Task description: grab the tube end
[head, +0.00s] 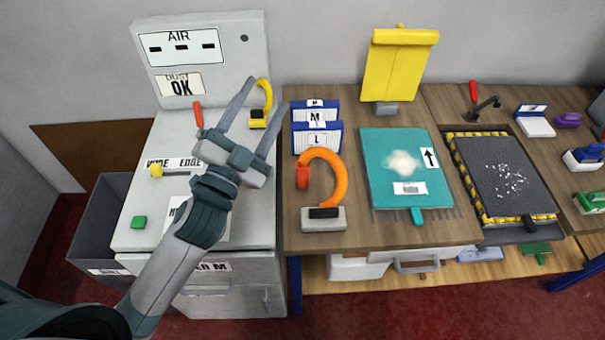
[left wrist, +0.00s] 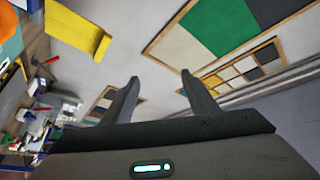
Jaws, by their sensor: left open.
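An orange curved tube (head: 339,179) arches up from a grey base (head: 323,219) with a black clamp on the wooden bench. Its red end (head: 302,179) hangs down on the left side. A smaller yellow hooked tube (head: 267,88) stands at the back of the grey cabinet top. My left gripper (head: 264,97) is open and empty above the cabinet, its fingers pointing toward the back wall. The fingers overlap the yellow tube's area in the head view; I cannot tell the depth between them. In the left wrist view the open fingers (left wrist: 160,77) have nothing between them.
Blue-and-white boxes (head: 317,138) stand behind the orange tube. A teal board (head: 391,155) with white powder lies to its right, then a black tray (head: 503,176). A yellow board (head: 398,66) stands at the back. A red-orange handle (head: 198,115) sits on the cabinet.

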